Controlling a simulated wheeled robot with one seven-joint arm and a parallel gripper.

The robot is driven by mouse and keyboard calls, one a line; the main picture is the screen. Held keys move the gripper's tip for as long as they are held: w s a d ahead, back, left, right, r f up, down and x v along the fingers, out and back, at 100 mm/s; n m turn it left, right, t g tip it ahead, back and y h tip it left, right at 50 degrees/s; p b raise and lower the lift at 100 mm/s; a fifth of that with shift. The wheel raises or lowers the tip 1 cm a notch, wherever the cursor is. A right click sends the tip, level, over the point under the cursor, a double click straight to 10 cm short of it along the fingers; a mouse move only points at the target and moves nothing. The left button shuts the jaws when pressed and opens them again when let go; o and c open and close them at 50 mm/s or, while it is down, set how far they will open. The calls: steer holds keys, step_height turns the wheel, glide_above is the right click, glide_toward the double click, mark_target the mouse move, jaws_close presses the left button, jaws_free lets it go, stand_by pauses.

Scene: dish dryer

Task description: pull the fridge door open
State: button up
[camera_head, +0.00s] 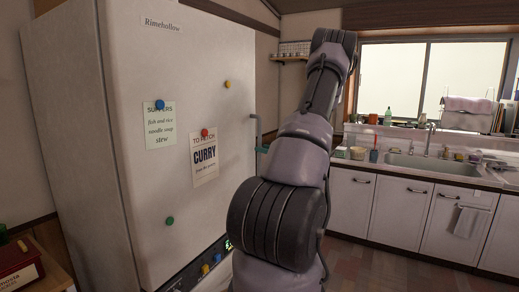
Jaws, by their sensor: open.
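The white fridge (185,75) stands at the left, with its front door facing me at an angle. The door looks shut and bears the name "Rimehollow" near its top. A slim grey-green handle (257,131) stands upright at the door's right edge; its lower part is close to my arm in the picture. My arm rises in the middle of the view, just right of the door, and bends at the top. My gripper cannot be made out; the arm hides what lies behind it, so its distance from the handle does not show.
Notes and round magnets (160,104) are on the door. A sink counter (390,160) with white cupboards runs along the right under a window. A wooden surface with a red box (18,268) is at lower left. Tiled floor (370,265) is free before the cupboards.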

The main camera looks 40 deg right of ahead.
steer(key=shift+w+a, duration=0.15)
steer(key=shift+w, duration=0.55)
steer(key=shift+w+a, duration=0.15)
steer(key=shift+w, duration=0.5)
jaws_close()
stand_by(0.4)
